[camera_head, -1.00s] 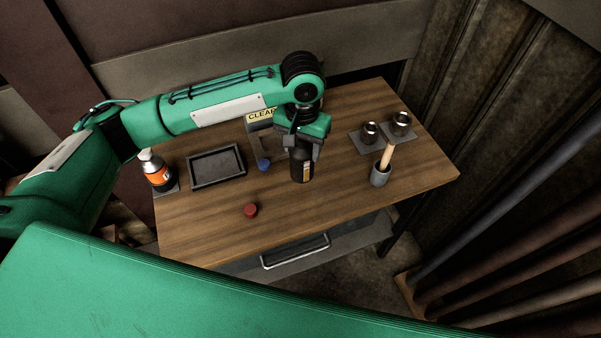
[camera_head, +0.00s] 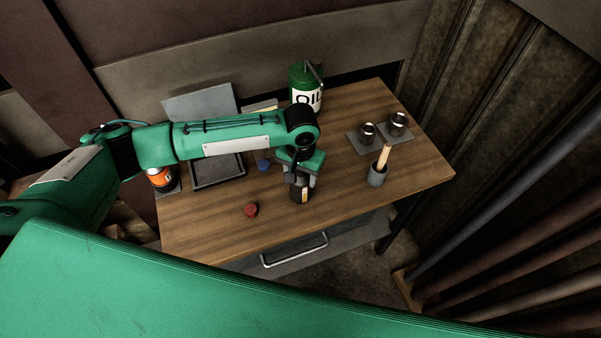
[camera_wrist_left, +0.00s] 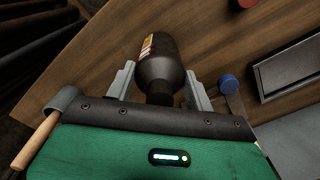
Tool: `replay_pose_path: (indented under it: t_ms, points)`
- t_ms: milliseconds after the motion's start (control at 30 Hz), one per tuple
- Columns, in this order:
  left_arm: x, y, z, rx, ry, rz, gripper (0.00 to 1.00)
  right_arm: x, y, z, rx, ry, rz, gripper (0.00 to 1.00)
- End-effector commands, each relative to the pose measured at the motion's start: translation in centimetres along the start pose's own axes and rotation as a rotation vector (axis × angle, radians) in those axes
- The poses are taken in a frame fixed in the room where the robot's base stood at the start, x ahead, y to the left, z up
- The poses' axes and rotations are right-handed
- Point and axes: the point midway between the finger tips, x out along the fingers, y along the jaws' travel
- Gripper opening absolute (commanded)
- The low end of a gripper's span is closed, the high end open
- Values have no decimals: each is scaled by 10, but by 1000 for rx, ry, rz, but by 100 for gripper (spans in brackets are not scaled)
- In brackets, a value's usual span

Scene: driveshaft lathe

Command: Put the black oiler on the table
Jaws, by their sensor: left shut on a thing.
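The black oiler (camera_head: 299,194) is a dark bottle with an orange and white label. It is upright over the front middle of the wooden table (camera_head: 345,215). My left gripper (camera_head: 300,180) is above it and shut on its upper part. In the left wrist view the oiler (camera_wrist_left: 160,65) sits between the two grey fingers of the gripper (camera_wrist_left: 160,88). Its base is at or very near the table top; I cannot tell whether it touches. My right gripper is not in view.
A red cap (camera_head: 251,210) lies left of the oiler, and a blue cap (camera_head: 263,166) lies behind it. A dark tray (camera_head: 218,180) and an orange-labelled bottle (camera_head: 161,180) are at left. A green oil can (camera_head: 305,85) stands at the back. A brush cup (camera_head: 377,174) and metal cups (camera_head: 398,121) are at right.

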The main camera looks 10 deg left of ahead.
Motion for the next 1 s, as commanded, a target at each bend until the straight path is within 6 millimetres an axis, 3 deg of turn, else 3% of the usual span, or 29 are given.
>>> replay_pose_path:
  t_ms: [67,100,200,633,1000]
  points:
    - [1,0,0,0,0,0,13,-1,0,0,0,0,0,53]
    - [2,0,0,0,-1,0,55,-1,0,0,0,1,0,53]
    - [2,0,0,0,0,0,75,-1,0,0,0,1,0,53]
    - [-7,0,0,0,0,0,75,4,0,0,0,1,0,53]
    - [-82,0,-1,0,3,1,75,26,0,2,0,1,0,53]
